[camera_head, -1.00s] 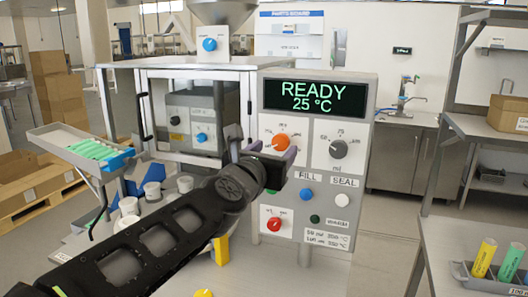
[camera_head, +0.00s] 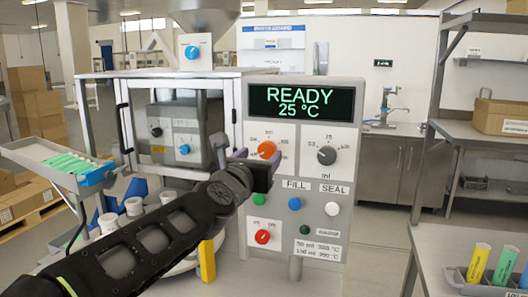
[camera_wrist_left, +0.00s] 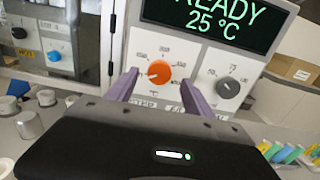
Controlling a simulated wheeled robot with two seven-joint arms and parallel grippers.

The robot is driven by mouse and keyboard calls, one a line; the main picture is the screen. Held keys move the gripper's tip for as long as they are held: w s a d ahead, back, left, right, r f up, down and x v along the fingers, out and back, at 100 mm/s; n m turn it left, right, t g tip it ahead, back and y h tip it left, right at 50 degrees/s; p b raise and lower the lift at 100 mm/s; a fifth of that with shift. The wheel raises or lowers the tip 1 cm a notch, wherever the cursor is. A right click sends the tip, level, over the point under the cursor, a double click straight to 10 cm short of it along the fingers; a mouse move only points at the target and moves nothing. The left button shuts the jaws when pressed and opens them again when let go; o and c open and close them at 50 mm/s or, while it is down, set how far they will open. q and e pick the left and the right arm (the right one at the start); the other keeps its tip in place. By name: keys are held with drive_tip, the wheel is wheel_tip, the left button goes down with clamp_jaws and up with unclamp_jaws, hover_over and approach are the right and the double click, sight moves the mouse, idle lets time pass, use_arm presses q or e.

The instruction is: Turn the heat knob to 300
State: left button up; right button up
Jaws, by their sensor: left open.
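The orange heat knob (camera_head: 267,149) sits on the machine's front panel, below a display (camera_head: 303,104) reading READY 25 °C. In the left wrist view the orange knob (camera_wrist_left: 159,72) shows between my finger tips, its pointer mark toward the lower left. My left gripper (camera_head: 262,172) is just in front of and slightly below the knob in the head view. Its two fingers (camera_wrist_left: 158,90) are spread open and hold nothing. I cannot tell whether they touch the knob. My right gripper is not in view.
A grey knob (camera_head: 327,155) is right of the orange one. Below are a blue button (camera_head: 295,203), a white button (camera_head: 332,208) and a red knob (camera_head: 262,237). A tray of green tubes (camera_head: 60,160) and white cups (camera_head: 134,206) stand left. A side table (camera_head: 440,250) is right.

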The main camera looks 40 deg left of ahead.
sight(266, 150)
use_arm(q)
drive_tip(key=x, duration=0.4)
clamp_jaws()
idle(0.7)
